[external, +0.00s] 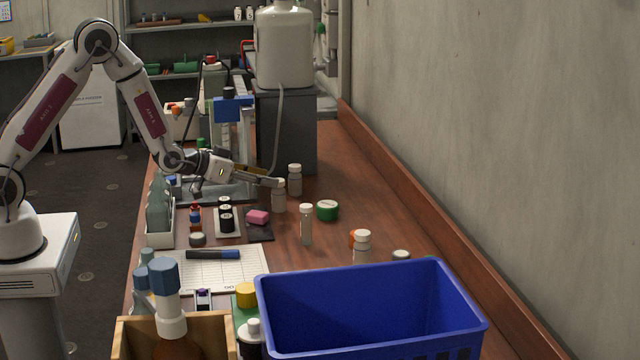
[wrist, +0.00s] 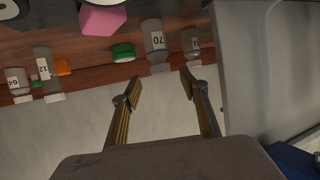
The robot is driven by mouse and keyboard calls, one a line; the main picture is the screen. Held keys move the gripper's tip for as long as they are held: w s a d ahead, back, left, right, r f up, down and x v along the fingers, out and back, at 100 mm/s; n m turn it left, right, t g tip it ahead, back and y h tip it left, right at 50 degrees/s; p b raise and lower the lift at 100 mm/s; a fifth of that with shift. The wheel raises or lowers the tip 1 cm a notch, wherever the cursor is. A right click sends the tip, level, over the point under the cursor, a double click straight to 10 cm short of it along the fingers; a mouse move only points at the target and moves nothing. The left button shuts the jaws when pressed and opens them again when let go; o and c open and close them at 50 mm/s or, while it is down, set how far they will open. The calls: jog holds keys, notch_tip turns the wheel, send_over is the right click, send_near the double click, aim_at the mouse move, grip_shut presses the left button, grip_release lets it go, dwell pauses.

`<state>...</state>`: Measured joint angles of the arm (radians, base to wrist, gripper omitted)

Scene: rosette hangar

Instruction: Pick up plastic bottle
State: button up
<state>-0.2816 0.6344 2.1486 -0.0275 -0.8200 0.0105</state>
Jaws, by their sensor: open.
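Several small translucent plastic bottles with white caps stand on the brown bench. One bottle (external: 279,199) is just under my gripper (external: 275,181) in the external view. A second bottle (external: 295,183) stands just behind it, and a third (external: 306,228) stands nearer the camera. In the wrist view my gripper (wrist: 160,86) is open and empty, its two fingers spread. A bottle labelled 70 (wrist: 154,38) shows beyond the fingertips, roughly in line with the gap. Another bottle (wrist: 190,42) is to its right. Contact with any bottle cannot be made out.
A green lid (external: 327,210) and pink block (external: 258,217) lie near the bottles. A large white container (external: 284,50) on a grey block (external: 288,125) stands close behind my gripper. A blue crate (external: 370,345) fills the front. The wall (external: 480,150) bounds the right side.

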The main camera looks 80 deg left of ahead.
aim_at(279, 195)
dwell(0.3)
jog(key=shift+x, duration=2.6)
jog(key=shift+s+f, duration=0.1)
jog(key=shift+f, duration=0.1)
jog(key=c, duration=0.9)
